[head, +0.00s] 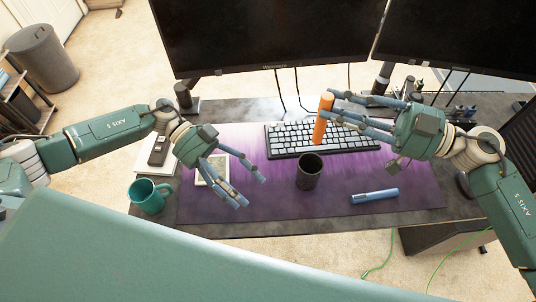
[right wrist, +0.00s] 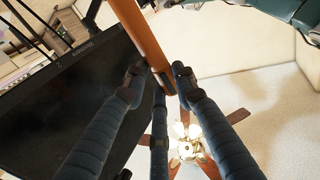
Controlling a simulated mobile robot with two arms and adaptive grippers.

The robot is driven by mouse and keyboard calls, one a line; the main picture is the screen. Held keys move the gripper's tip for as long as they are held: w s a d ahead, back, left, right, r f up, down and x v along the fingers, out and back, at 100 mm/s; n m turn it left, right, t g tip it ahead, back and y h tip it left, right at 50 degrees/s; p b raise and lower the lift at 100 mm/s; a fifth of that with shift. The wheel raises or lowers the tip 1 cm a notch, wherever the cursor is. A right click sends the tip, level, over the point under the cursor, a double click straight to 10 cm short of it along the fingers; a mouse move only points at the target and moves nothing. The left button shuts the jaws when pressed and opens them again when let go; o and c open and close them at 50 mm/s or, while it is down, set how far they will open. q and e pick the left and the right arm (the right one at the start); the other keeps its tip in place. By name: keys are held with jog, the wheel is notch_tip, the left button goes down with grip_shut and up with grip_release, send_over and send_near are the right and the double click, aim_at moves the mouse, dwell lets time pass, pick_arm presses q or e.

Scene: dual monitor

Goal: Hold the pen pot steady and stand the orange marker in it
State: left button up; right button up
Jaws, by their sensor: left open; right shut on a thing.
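The black pen pot (head: 309,173) stands upright on the purple mat, in front of the keyboard, with its open top showing. The orange marker (head: 322,121) is held nearly upright by my right gripper (head: 330,108), above and slightly right of the pot and apart from it. In the right wrist view the marker (right wrist: 139,35) runs from the top edge down to the fingertips (right wrist: 158,82). My left gripper (head: 250,190) is open and empty, left of the pot and not touching it.
A keyboard (head: 290,140) lies behind the pot. A blue marker (head: 375,196) lies on the mat (head: 270,207) at right. A teal mug (head: 148,197) stands at left. Two monitors (head: 270,35) rise at the back. The mat around the pot is clear.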

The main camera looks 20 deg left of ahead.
aim_at(299, 171)
pick_arm(q)
jog(key=w+d+n+t+h, duration=0.1)
jog(key=w+d+n+t, duration=0.35)
jog(key=w, duration=0.65)
jog(key=x, duration=1.1)
